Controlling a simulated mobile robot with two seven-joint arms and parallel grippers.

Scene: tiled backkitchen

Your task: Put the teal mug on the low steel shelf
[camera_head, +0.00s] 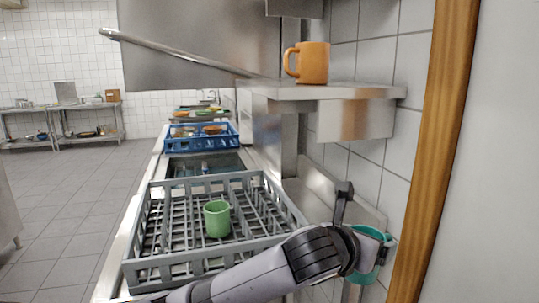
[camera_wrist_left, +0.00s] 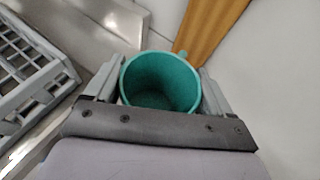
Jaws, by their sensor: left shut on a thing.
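The teal mug (camera_head: 371,254) is in my left gripper (camera_head: 358,238), at the lower right of the head view beside the tiled wall. In the left wrist view the mug (camera_wrist_left: 160,84) sits between the two fingers of the gripper (camera_wrist_left: 157,92), its open top facing the camera and its handle at the upper right. The arm partly hides the mug in the head view. A steel shelf (camera_head: 270,90) on the wall bears an orange mug (camera_head: 311,63). A lower steel ledge (camera_head: 318,187) runs along the wall beneath it. My right gripper is not in view.
A grey dish rack (camera_head: 140,240) holding a green cup (camera_head: 217,219) stands on the counter left of the ledge. A blue crate (camera_head: 190,148) with dishes is farther back. A wooden post (camera_head: 432,150) stands close right of the gripper. The shelf is bare right of the orange mug.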

